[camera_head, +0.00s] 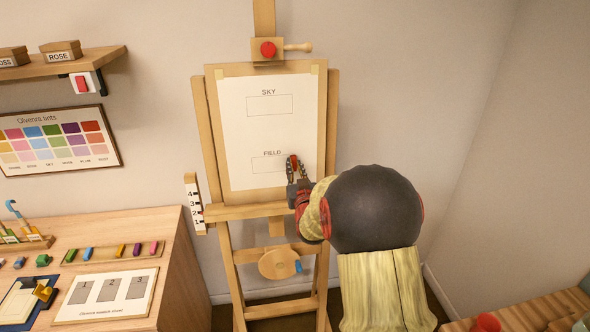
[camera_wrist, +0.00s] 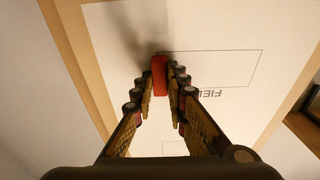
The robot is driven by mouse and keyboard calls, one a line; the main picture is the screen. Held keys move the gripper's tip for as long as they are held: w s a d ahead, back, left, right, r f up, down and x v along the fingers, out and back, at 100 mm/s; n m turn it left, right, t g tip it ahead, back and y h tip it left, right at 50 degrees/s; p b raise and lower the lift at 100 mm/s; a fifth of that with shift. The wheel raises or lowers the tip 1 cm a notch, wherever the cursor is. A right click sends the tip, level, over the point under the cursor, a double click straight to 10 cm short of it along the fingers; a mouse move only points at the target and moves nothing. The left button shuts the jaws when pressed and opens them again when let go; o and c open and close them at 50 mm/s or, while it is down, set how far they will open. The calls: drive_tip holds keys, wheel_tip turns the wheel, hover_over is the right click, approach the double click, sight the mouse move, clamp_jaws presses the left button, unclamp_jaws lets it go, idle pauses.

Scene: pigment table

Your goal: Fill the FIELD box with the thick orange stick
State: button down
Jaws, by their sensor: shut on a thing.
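The white sheet (camera_head: 240,130) on the easel carries the outlined FIELD box (camera_head: 266,165), which looks unfilled. In the wrist view the FIELD box (camera_wrist: 225,65) appears upside down and its inside is bare white. My gripper (camera_head: 292,163) is at the right end of the FIELD box in the head view. It is shut on a red-orange stick (camera_wrist: 160,76), which points towards the sheet. The stick's tip is by the box's left edge in the wrist view; I cannot tell whether it touches the paper. My gripper hides the box's right end in the head view.
The SKY box (camera_head: 270,105) is higher on the sheet and empty. The easel's wooden ledge (camera_head: 250,211) runs below the sheet. A desk at left holds a tray of coloured sticks (camera_head: 85,256) and a numbered swatch sheet (camera_head: 75,309). A ruler block (camera_head: 193,203) stands left of the easel.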

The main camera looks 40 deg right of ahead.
sight(253, 165)
drive_tip(key=shift+a, duration=0.1)
drive_tip(key=shift+w+a+b, duration=0.25)
drive_tip(key=shift+w+a, duration=0.05)
drive_tip(key=shift+a, duration=0.3)
drive_tip(key=shift+w+a+b, duration=0.25)
drive_tip(key=shift+w+a, duration=0.05)
drive_tip(key=shift+a, duration=0.25)
drive_tip(key=shift+w+a+b, duration=0.5)
drive_tip(key=shift+w+a, duration=0.35)
drive_tip(key=shift+a, duration=0.25)
drive_tip(key=shift+a, duration=0.1)
drive_tip(key=shift+w+a+b, duration=0.4)
drive_tip(key=shift+w+a, duration=0.35)
drive_tip(key=shift+a, duration=0.25)
drive_tip(key=shift+w+a+b, duration=0.15)
drive_tip(key=shift+w+a, duration=0.2)
drive_tip(key=shift+a, duration=0.3)
drive_tip(key=shift+w+a+b, duration=0.15)
drive_tip(key=shift+w+a, duration=0.2)
drive_tip(key=shift+a, duration=0.25)
drive_tip(key=shift+w+a+b, duration=0.3)
drive_tip(key=shift+w+a, duration=0.4)
drive_tip(key=shift+a, duration=0.35)
